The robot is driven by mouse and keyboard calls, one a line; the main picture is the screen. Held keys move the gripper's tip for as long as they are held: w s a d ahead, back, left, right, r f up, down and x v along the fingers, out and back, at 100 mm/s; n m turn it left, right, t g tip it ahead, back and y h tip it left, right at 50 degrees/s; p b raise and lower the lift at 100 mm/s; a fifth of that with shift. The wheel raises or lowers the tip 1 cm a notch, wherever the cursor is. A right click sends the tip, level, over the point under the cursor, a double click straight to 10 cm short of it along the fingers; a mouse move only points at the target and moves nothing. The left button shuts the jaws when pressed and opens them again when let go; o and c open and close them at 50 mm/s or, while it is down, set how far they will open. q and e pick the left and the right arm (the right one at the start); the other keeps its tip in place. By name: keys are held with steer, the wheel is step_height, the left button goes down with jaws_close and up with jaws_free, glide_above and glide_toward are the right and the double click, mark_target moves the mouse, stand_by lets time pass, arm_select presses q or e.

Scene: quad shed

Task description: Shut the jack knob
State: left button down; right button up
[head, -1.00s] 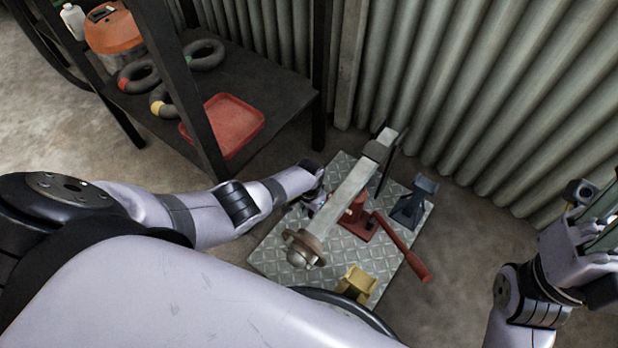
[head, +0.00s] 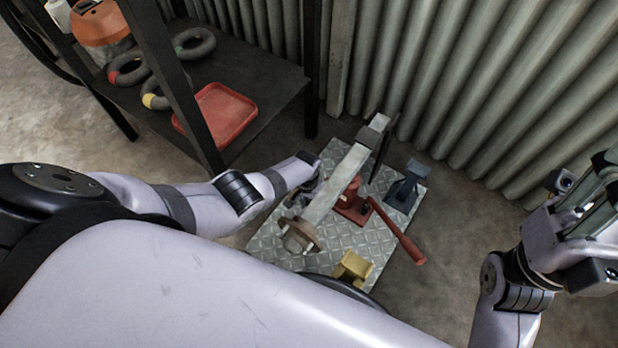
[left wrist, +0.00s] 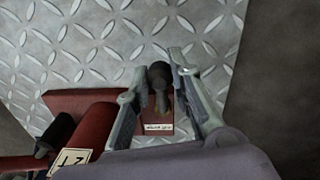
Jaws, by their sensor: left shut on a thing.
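The red jack (head: 352,205) stands on a checker plate under a grey beam (head: 335,187). Its red body (left wrist: 90,138) also shows at the lower left of the left wrist view. The dark jack knob (left wrist: 160,76) stands between the fingers of my left gripper (left wrist: 162,72), above a small red part with a white label. My left gripper is shut on the knob. In the head view this gripper (head: 312,188) is low at the left of the beam, and the knob cannot be made out there. My right gripper is raised at the right edge, away from the jack, its fingertips not clearly seen.
The red jack handle (head: 398,232) sticks out toward the lower right. A blue-grey stand (head: 406,188) and a yellow block (head: 352,268) are on the checker plate (head: 275,240). A dark shelf with a red tray (head: 222,112) is at the left. A corrugated wall (head: 450,80) closes the back.

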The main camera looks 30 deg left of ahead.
mark_target(308, 201)
arm_select(q)
steer(key=c, duration=1.4)
jaws_free()
steer(key=shift+a+r, duration=0.2)
steer(key=shift+r, duration=5.8)
